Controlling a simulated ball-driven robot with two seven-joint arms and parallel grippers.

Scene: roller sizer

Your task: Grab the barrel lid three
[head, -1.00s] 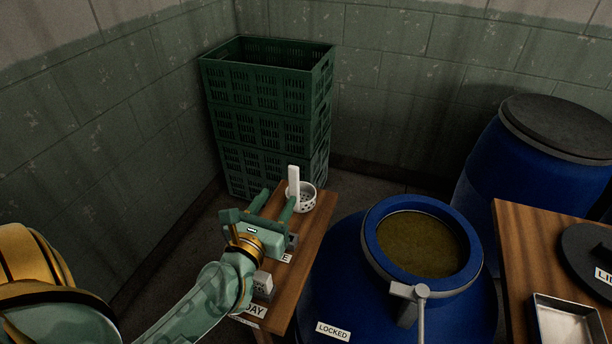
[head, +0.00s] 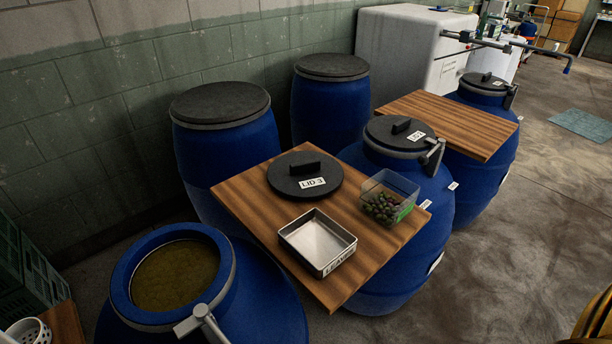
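The barrel lid three (head: 304,176) is a round black lid with a raised bar handle and a white "LID 3" label. It lies flat on a wooden board (head: 250,200) near the middle of the head view, with nothing on it. An open blue barrel (head: 262,312) with brownish contents stands at the lower left, with a grey clamp lever on its rim. Neither gripper shows in the head view. A yellow and black piece at the lower right edge appears to be part of my own arm.
On the same board are an empty metal tray (head: 318,242) and a clear box (head: 386,198) of olives. A lidded barrel (head: 399,134) stands behind the box. More lidded barrels stand along the wall. Green crates (head: 28,262) are at the left edge. Open floor lies at right.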

